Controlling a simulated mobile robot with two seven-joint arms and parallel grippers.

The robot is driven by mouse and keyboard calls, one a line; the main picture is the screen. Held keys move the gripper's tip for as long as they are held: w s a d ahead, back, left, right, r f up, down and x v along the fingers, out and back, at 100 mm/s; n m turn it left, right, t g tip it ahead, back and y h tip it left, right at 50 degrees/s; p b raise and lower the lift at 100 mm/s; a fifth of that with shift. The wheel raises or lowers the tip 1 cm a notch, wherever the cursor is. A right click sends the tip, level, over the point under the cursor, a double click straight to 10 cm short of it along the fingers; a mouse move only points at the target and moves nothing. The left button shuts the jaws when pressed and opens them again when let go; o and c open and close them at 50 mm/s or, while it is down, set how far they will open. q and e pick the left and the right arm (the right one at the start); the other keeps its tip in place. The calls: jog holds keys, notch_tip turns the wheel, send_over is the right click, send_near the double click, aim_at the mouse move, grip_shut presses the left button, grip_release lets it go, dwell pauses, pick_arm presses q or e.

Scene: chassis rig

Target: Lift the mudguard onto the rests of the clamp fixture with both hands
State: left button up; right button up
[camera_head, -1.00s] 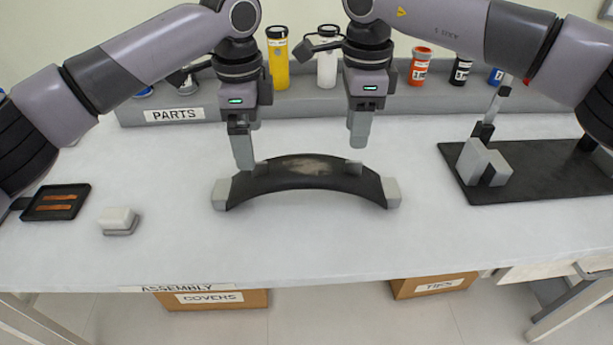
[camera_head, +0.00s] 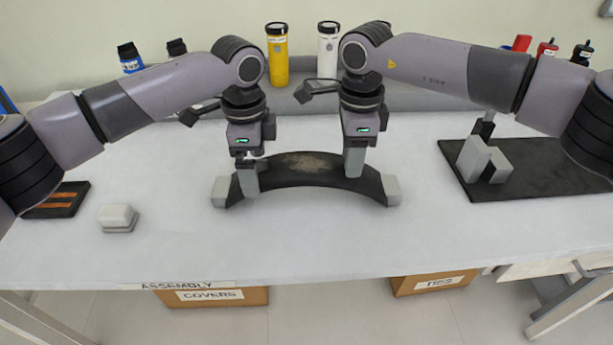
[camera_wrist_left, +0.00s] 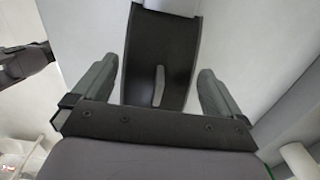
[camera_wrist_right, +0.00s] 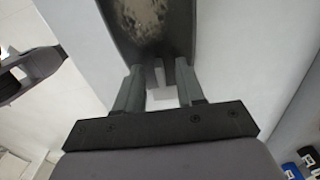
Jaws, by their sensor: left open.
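The mudguard (camera_head: 300,170) is a dark arched strip with a worn patch, lying across two light grey blocks on the table. My left gripper (camera_head: 248,185) is at its left part. In the left wrist view its open fingers (camera_wrist_left: 158,85) stand either side of the mudguard (camera_wrist_left: 165,50), with a small grey lug between them. My right gripper (camera_head: 354,170) is at the right part, fingers down at the mudguard. In the right wrist view its fingers (camera_wrist_right: 158,80) are closer together; whether they grip is unclear. The clamp fixture (camera_head: 485,160) has grey blocks on a dark plate at right.
A light block (camera_head: 118,217) and a dark tray (camera_head: 57,200) lie at left. Yellow (camera_head: 277,60) and white (camera_head: 328,52) bottles stand at the back, with a grey ledge (camera_head: 425,97) behind the workspace. The table front (camera_head: 300,245) is clear.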

pick_arm(q)
jog(key=c, duration=0.5)
pick_arm(e)
jog(key=c, duration=0.5)
pick_arm(q)
jog(key=c, duration=0.5)
pick_arm(e)
grip_shut()
pick_arm(q)
jog(key=shift+r, duration=0.15)
pick_arm(e)
jog(key=shift+r, duration=0.2)
pick_arm(q)
notch_tip(320, 180, up, 5)
jog(key=p, duration=0.5)
pick_arm(e)
notch_tip(320, 180, up, 5)
jog(key=shift+f, duration=0.1)
pick_arm(q)
jog(key=shift+s, duration=0.1)
pick_arm(e)
jog(key=shift+s, duration=0.15)
